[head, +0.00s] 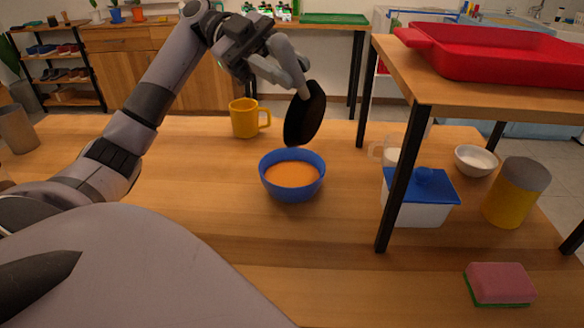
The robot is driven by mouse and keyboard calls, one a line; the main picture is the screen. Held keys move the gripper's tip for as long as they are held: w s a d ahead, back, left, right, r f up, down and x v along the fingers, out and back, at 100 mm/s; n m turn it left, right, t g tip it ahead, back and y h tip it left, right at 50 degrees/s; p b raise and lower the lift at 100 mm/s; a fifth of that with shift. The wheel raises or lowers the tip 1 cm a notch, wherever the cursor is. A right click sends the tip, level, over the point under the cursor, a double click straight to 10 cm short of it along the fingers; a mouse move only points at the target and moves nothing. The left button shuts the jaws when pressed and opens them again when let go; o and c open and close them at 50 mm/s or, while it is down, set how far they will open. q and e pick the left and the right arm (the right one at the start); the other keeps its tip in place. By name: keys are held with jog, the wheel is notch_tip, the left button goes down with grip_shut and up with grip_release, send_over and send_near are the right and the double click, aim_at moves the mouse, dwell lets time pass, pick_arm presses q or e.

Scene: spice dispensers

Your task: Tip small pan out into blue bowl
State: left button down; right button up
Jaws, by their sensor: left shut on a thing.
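The small black pan (305,116) is tilted steeply, almost on edge, above the far right rim of the blue bowl (292,193). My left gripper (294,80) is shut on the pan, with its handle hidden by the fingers. The blue bowl stands upright on the wooden table, below the pan, and has an orange filling (292,174) in it. The inside of the pan cannot be made out clearly. My right gripper is not in view.
A yellow mug (248,118) stands behind the bowl. To the right, a raised shelf (470,85) on black legs bears a red tray (500,58). A blue-lidded container (420,200), white bowl (476,160), yellow-grey canister (516,192) and pink sponge (499,282) are also right.

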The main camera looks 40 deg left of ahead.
pick_arm(q)
jog(key=shift+s+a+h+b, duration=0.15)
jog(key=shift+a+h+b, duration=0.25)
jog(key=shift+a+b, duration=0.3)
dwell(0.9)
